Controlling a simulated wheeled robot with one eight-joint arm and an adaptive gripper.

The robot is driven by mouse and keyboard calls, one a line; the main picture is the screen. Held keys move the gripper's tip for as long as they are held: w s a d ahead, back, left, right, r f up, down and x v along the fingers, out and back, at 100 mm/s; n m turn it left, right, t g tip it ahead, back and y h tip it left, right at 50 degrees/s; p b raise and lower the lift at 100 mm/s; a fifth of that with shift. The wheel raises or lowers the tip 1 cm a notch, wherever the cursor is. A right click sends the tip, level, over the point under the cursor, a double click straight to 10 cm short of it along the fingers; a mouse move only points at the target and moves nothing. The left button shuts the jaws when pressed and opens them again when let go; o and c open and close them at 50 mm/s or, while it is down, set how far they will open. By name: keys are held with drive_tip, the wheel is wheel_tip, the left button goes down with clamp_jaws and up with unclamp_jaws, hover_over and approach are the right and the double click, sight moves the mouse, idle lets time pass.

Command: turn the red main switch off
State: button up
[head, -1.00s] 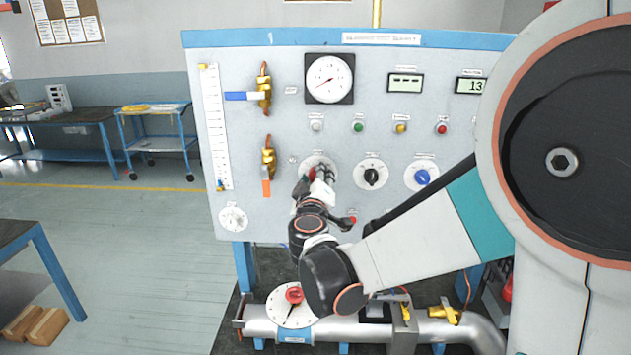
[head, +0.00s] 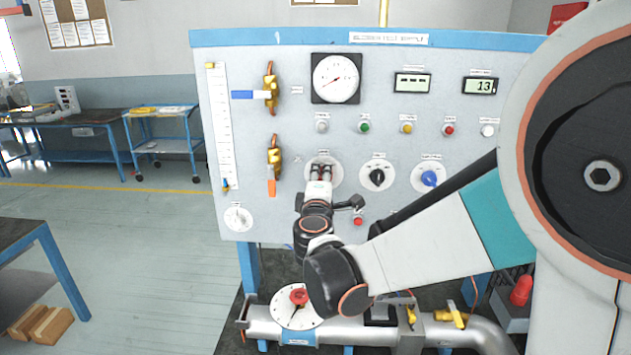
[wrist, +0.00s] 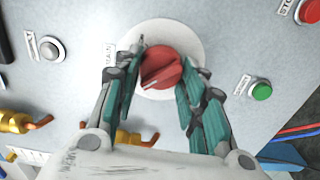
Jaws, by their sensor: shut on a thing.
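The red main switch (wrist: 162,66) is a round red knob on a white disc (wrist: 196,42), with a label beside it, in the wrist view. Its raised grip runs slantwise, from lower left to upper right in that view. My gripper (wrist: 161,74) has one finger on each side of the knob and is shut on it. In the head view my gripper (head: 321,170) reaches the panel at the white disc (head: 339,176), left of the black knob (head: 377,177). There the fingers hide the red knob.
A blue knob (head: 429,178) sits further right. A row of small buttons runs above, including a green one (head: 364,127). A small red button (head: 358,221) is below right of my gripper. Brass valves (head: 274,157) stand left, and a pipe (head: 350,333) runs below.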

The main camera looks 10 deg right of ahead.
idle(0.4)
drive_tip(key=o, duration=1.1)
drive_tip(key=shift+a, duration=0.1)
drive_tip(key=shift+c, duration=0.2)
